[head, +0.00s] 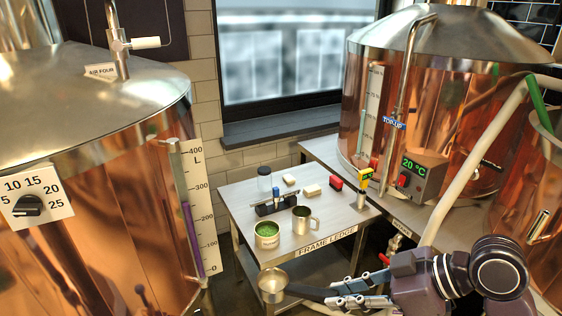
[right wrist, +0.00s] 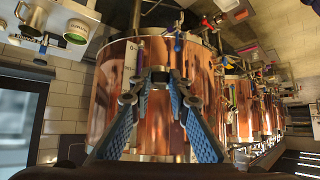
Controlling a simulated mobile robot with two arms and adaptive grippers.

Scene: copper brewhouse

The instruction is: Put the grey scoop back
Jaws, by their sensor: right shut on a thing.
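The grey scoop shows in the head view with its round metal bowl (head: 272,284) at the left end and a dark handle (head: 309,292) running right. My right gripper (head: 340,294) is shut on the handle. It holds the scoop in front of and below the near edge of the ledge table (head: 232,195), with the bowl left of the fingers. In the right wrist view my right gripper's blue-padded fingers (right wrist: 158,120) show, but I cannot make out the scoop there. My left gripper is not in view.
The table's front right is bare.

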